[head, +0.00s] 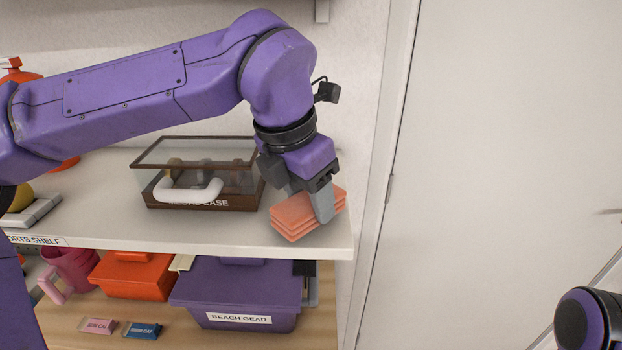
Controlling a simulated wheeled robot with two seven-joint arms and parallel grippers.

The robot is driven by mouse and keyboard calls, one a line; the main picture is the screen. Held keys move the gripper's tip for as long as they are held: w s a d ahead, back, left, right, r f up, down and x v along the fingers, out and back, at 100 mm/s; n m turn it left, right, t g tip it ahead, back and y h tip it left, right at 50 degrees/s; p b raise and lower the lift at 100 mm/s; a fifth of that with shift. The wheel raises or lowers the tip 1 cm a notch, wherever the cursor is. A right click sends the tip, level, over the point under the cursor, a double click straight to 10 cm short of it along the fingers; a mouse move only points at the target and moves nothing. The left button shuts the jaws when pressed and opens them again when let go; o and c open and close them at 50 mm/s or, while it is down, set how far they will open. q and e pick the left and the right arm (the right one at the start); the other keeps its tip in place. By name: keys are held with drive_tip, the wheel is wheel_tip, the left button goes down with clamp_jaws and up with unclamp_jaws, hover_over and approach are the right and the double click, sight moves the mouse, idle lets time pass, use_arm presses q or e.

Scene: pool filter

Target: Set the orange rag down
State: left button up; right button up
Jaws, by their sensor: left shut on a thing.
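The orange rag (293,222) is a folded, layered, salmon-orange stack at the right front corner of the upper shelf (110,222). My left gripper (323,212) points down over it and is shut on it, with a grey finger against its upper right side. The rag's underside is close to the shelf top; I cannot tell whether it touches. The far finger is mostly hidden. Part of my right arm shows at the lower right edge, but its gripper is out of the picture.
A glass-lidded case (205,170) with a white handle stands just left of the rag. Below are a purple "Beach gear" bin (235,290), an orange box (135,276) and a pink mug (70,268). The shelf's right end is close to the rag, with a white door (500,170) beyond.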

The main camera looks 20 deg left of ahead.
use_arm(q)
drive_tip(key=w, duration=0.1)
drive_tip(key=w+a+p, duration=0.1)
drive_tip(key=shift+w+r, duration=0.15)
drive_tip(key=shift+w, duration=0.15)
drive_tip(key=shift+f, duration=0.7)
drive_tip(key=shift+w+f, duration=0.15)
drive_tip(key=shift+f, duration=0.15)
drive_tip(key=o, duration=0.9)
drive_tip(key=shift+d, duration=0.1)
drive_tip(key=shift+o, duration=0.2)
use_arm(e)
drive_tip(key=shift+r, duration=0.8)
